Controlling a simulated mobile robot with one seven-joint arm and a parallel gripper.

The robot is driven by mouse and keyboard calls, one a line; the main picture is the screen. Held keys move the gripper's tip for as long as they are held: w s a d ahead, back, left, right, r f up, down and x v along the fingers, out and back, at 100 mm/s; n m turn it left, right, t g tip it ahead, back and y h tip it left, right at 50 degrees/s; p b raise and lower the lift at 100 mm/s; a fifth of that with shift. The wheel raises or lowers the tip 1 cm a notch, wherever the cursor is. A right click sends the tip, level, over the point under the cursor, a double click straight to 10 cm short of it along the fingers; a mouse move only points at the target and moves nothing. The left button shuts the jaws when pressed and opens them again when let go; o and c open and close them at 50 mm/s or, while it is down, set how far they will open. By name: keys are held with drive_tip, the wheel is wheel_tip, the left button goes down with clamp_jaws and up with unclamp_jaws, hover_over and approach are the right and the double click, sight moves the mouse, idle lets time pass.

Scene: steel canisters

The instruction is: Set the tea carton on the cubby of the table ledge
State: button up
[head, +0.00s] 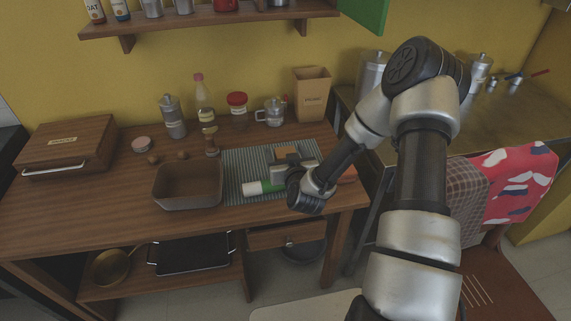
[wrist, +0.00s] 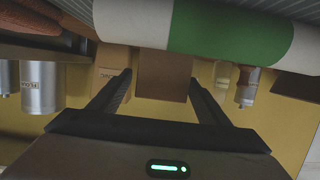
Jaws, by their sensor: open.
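A small plain brown box, which looks like the tea carton (head: 285,153), stands on the grey striped mat (head: 236,160) on the wooden table. No label on it is readable. My gripper (head: 288,172) is low over the mat, just in front of the box and partly hiding it. In the wrist view the box (wrist: 165,72) shows between and beyond the two spread fingers (wrist: 161,82), with no clear contact. A white and green roll (wrist: 230,32) crosses the top of that view. I cannot tell which part is the ledge's cubby.
The white and green roll (head: 265,187) lies beside my gripper. A brown bin (head: 187,203) stands left of the mat. Jars, a bottle and a tall kraft bag (head: 311,98) line the back. A wall shelf (head: 210,28) hangs above; a wooden bread box (head: 66,142) sits left.

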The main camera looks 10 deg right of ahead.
drive_tip(key=shift+x, duration=1.55)
drive_tip(key=shift+s, duration=0.1)
drive_tip(key=c, duration=1.2)
drive_tip(key=shift+c, duration=0.2)
wheel_tip(320, 180, up, 8)
drive_tip(key=p, duration=0.2)
drive_tip(key=f+v, duration=0.1)
drive_tip(key=v, duration=1)
wheel_tip(320, 180, up, 16)
drive_tip(key=p, duration=1.6)
drive_tip(key=shift+s+a, duration=0.15)
drive_tip(key=shift+s, duration=0.05)
